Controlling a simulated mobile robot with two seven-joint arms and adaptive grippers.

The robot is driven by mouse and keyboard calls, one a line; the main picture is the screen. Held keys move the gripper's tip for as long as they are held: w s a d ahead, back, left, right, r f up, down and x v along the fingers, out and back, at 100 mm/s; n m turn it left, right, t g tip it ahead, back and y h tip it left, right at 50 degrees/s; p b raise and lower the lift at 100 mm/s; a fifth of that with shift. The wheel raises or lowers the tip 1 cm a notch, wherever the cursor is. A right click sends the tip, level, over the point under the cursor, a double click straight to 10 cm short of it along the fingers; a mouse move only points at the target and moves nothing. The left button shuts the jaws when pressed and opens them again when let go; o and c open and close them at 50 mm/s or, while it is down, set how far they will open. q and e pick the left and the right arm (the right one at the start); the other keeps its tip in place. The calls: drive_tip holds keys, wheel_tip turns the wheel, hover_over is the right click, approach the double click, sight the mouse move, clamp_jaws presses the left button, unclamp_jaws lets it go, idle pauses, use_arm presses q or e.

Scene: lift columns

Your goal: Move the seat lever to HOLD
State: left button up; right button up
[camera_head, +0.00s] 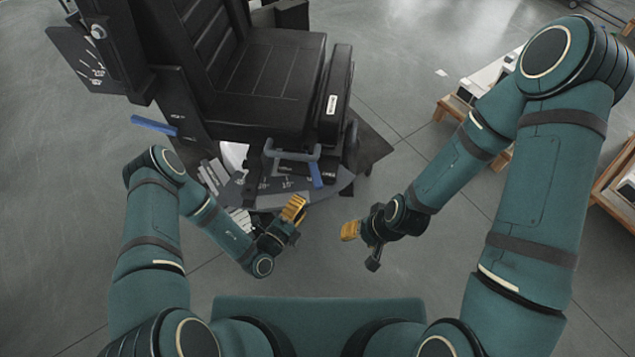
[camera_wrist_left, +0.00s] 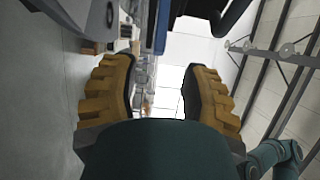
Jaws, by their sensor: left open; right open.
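A black seat (camera_head: 270,85) stands at the top centre of the head view. A blue-handled lever (camera_head: 153,125) sticks out at its left side, beside a dark plate with small marks that I cannot read. A second blue handle (camera_head: 316,174) hangs from a grey bracket under the seat front, over a marked dial plate. I cannot tell which is the seat lever. My left gripper (camera_head: 294,208) is below and left of the second handle, apart from it. In the left wrist view its yellow fingers are open (camera_wrist_left: 158,85) with nothing gripped; a blue bar (camera_wrist_left: 162,25) shows beyond them. My right gripper (camera_head: 352,231) is open and empty.
A marked dark panel (camera_head: 85,60) stands at the upper left. Wooden pallets (camera_head: 448,106) with pale boxes lie at the right, partly behind my right arm. The grey floor (camera_head: 400,70) is clear between the seat and the pallets.

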sight(317, 181)
use_arm(q)
drive_tip(key=b+x, duration=0.1)
drive_tip(key=x, duration=0.8)
drive_tip(key=shift+w+d, duration=0.15)
drive_tip(key=shift+w, duration=0.05)
clamp_jaws()
